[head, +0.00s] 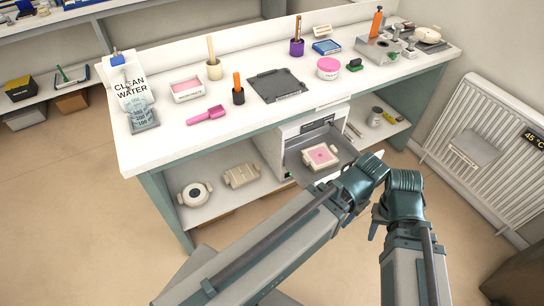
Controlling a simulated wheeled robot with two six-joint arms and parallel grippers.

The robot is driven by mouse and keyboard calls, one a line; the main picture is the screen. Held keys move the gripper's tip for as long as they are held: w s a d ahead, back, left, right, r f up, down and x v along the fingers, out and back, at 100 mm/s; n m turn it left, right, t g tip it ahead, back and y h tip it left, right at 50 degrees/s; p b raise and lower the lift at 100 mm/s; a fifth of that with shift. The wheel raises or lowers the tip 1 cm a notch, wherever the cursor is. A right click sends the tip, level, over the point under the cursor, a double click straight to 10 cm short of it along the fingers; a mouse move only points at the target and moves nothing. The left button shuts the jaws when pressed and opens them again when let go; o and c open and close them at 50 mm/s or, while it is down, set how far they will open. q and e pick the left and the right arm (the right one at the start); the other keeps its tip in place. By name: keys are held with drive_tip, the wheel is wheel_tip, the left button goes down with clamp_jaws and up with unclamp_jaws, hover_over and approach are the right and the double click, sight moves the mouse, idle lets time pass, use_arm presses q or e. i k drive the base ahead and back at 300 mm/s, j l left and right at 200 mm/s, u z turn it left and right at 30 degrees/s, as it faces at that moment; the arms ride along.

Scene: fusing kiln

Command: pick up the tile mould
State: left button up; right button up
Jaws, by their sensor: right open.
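The tile mould (321,156) is a cream block with side lugs and a pink square fill. It sits in the open grey front of the white kiln (305,131) under the bench.
A cream round mould (196,193) and a rectangular mould (241,174) lie on the lower shelf. The bench top (232,139) above overhangs the kiln and carries tools and pots. A radiator (490,120) stands at right.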

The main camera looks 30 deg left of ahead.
sight(318, 158)
drive_tip(key=k+j+u, duration=0.1)
drive_tip(key=u, duration=0.4)
drive_tip(key=i+l+u, duration=0.15)
drive_tip(key=i+l, duration=0.15)
drive_tip(key=l, duration=0.15)
drive_tip(key=i+l+u, duration=0.1)
drive_tip(key=i+l, duration=0.15)
drive_tip(key=l, duration=0.25)
drive_tip(key=i+l+u, duration=0.15)
drive_tip(key=l, duration=0.35)
drive_tip(key=i+l+u, duration=0.1)
drive_tip(key=i+l, duration=0.25)
drive_tip(key=l, duration=0.2)
drive_tip(key=i+l+u, duration=0.15)
drive_tip(key=l, duration=0.4)
drive_tip(key=i+l+u, duration=0.15)
drive_tip(key=l, duration=0.45)
drive_tip(key=i+l+u, duration=0.1)
drive_tip(key=i+l, duration=0.15)
drive_tip(key=l, duration=0.35)
drive_tip(key=i+l+u, duration=0.15)
drive_tip(key=l, duration=0.45)
